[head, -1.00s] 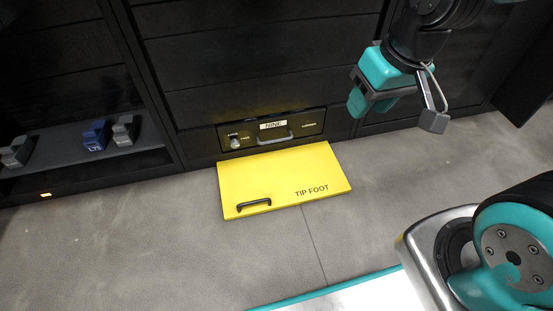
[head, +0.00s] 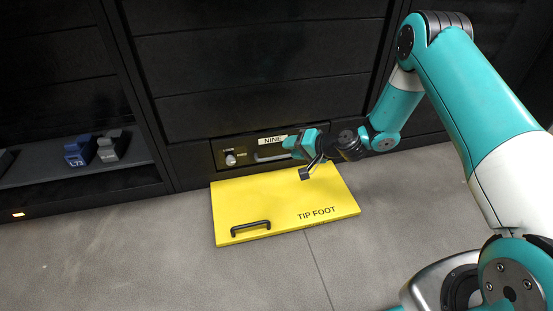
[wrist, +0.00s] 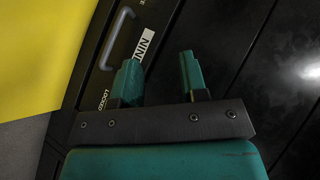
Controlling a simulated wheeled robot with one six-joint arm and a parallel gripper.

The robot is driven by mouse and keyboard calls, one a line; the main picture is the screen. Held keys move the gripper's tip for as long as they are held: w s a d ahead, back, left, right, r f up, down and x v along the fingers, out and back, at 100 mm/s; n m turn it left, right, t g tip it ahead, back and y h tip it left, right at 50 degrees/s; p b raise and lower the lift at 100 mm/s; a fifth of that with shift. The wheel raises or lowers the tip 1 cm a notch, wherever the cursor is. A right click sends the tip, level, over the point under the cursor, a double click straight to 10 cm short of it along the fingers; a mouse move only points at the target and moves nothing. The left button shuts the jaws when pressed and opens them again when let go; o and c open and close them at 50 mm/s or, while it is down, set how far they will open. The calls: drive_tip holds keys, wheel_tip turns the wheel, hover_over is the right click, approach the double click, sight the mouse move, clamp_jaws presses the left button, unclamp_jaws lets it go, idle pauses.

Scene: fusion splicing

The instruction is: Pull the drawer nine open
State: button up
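Drawer nine (head: 243,149) is a low black drawer at the bottom of the black cabinet, and its front looks flush. Its white NINE label (head: 272,141) sits above a grey bar handle (head: 266,156); my gripper covers part of the right side of the front. A round knob (head: 231,159) is at the drawer's left. My gripper (head: 296,144) is just in front of the drawer's right part. The wrist view shows its teal fingers (wrist: 160,78) apart with nothing between them. There the handle (wrist: 117,38) lies left of the fingers, apart from them, beside the label (wrist: 145,45) and the word LOCKED.
A yellow TIP FOOT panel (head: 285,203) with a black handle (head: 250,227) lies low over the floor in front of the drawer. A shelf (head: 80,166) with small blue and grey blocks is at the left. Grey floor (head: 120,245) is clear.

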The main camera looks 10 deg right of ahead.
wheel_tip(320, 180, down, 7)
drive_tip(key=d+m+t, duration=0.2)
drive_tip(key=m+t, duration=0.1)
drive_tip(key=m, duration=0.1)
drive_tip(key=m+t+h, duration=0.2)
drive_tip(key=m+t, duration=0.1)
drive_tip(key=m, duration=0.2)
approach(276, 158)
drive_tip(key=b+x, duration=1)
drive_tip(key=b, duration=0.1)
drive_tip(key=shift+w+d+f, duration=0.1)
drive_tip(key=shift+w+f, duration=0.1)
drive_tip(key=shift+w, duration=0.15)
clamp_jaws()
